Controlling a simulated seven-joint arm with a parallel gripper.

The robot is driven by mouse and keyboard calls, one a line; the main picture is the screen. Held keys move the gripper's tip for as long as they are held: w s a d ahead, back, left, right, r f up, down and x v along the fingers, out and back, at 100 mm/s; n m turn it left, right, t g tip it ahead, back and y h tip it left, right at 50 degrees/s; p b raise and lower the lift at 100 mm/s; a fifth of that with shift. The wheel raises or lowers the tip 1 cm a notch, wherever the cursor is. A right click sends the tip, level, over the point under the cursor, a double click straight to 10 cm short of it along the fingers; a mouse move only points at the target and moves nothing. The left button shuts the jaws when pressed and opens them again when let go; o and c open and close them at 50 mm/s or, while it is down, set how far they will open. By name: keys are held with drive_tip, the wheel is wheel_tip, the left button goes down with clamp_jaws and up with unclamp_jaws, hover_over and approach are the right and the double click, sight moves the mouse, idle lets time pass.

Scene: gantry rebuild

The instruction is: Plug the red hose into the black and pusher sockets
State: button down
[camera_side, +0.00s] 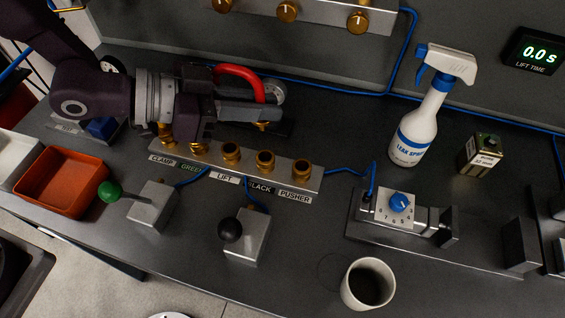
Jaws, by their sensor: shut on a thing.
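The red hose (241,73) is a short arched tube at the upper left of the socket bar. My gripper (256,103) is shut on it, with the fingers lying across behind the bar; its lower ends are mostly hidden by the fingers. The black socket (265,160) is a brass fitting on the bar above the BLACK label. The pusher socket (295,168) is the rightmost brass fitting, above the PUSHER label. Both show no hose in them. The hose is apart from these two sockets, up and to their left.
The socket bar (311,180) has other brass sockets at left, partly behind my gripper. In front stand a green-knob lever (110,192) and a black-knob lever (230,230). A spray bottle (420,125), dial unit (396,208) and white cup (352,288) are right. An orange tray (60,205) is left.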

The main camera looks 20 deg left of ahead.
drive_tip(key=d, duration=0.7)
drive_tip(key=shift+f, duration=2.05)
drive_tip(key=shift+f, duration=1.2)
wheel_tip(320, 180, down, 3)
drive_tip(key=shift+f, duration=0.1)
